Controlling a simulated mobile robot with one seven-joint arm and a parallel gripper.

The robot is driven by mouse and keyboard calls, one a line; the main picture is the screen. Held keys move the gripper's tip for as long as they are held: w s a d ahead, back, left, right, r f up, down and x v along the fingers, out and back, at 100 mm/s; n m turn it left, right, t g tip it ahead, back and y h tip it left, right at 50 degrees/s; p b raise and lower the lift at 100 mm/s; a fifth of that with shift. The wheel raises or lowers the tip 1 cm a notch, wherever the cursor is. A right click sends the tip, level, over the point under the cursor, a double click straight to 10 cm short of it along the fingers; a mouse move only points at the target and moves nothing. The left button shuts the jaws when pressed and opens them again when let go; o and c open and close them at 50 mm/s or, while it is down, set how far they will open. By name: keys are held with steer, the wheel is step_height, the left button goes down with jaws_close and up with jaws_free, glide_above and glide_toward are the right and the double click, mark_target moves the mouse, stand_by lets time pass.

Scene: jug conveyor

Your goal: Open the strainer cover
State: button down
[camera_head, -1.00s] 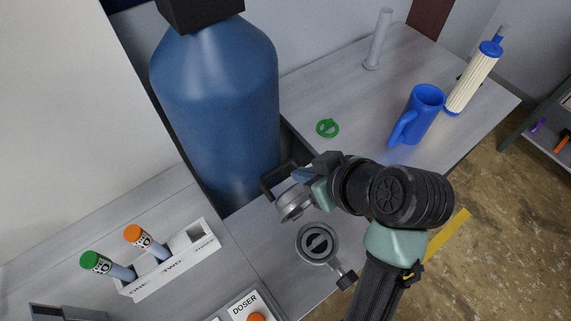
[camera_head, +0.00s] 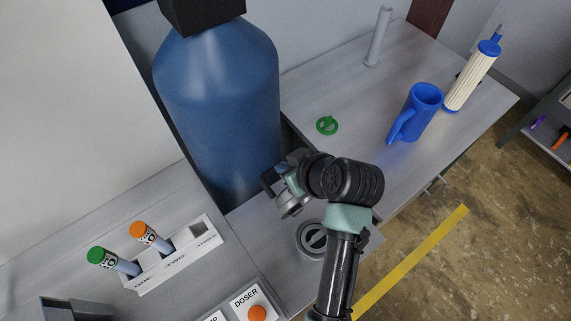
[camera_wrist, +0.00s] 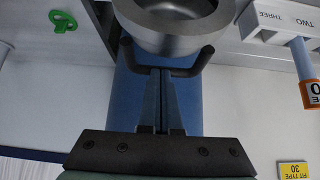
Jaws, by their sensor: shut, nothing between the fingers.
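The blue tank (camera_head: 220,100) rises close behind my gripper. A green ring-shaped piece (camera_head: 327,125), a blue jug (camera_head: 414,112) and a white filter (camera_head: 472,80) are on the right table. A tube rack (camera_head: 178,258) and the DOSER box (camera_head: 250,304) are at left and front.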

steer(key=w+a+f+g, duration=0.1)
steer(key=w+a+f+g+h+p, duration=0.1)
steer(key=w, duration=0.1)
steer(key=shift+w+a+f+h, duration=0.15)
steer(key=shift+a+f+h, duration=0.05)
steer(key=shift+f+h, duration=0.1)
steer(key=shift+r+p, duration=0.2)
steer(key=shift+p, duration=0.1)
